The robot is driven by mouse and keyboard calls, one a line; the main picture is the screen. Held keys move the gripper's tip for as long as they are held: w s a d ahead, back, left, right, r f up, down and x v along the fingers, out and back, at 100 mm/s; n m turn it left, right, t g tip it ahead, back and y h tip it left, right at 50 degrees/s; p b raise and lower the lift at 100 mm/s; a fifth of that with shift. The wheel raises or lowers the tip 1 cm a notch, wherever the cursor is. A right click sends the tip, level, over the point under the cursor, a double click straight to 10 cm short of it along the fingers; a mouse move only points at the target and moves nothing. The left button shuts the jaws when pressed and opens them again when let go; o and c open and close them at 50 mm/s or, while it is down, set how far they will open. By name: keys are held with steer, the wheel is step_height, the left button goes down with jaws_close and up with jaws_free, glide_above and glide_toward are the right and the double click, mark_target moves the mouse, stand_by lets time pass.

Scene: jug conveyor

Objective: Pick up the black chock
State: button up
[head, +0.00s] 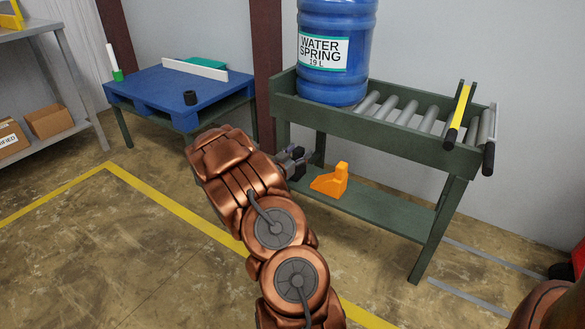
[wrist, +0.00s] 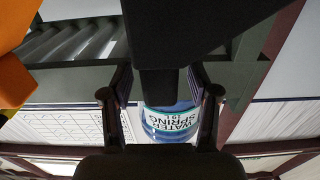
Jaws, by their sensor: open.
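The black chock (wrist: 215,28) fills the top middle of the wrist view, very close to the camera. A narrow dark part of it reaches down between my fingers. My gripper (wrist: 159,88) is open, with one finger on each side of that part; I cannot tell whether either touches it. In the head view my gripper (head: 296,162) is at the lower shelf of the conveyor stand, left of the orange chock.
The orange chock (head: 331,181) sits on the green lower shelf (head: 385,207). Above, a blue water jug (head: 335,75) stands on the roller conveyor (head: 400,126), which has a yellow-and-black bar (head: 459,112). A blue pallet (head: 150,92) on a table holds a small black cylinder (head: 190,98).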

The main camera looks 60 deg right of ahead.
jaws_close()
stand_by(0.4)
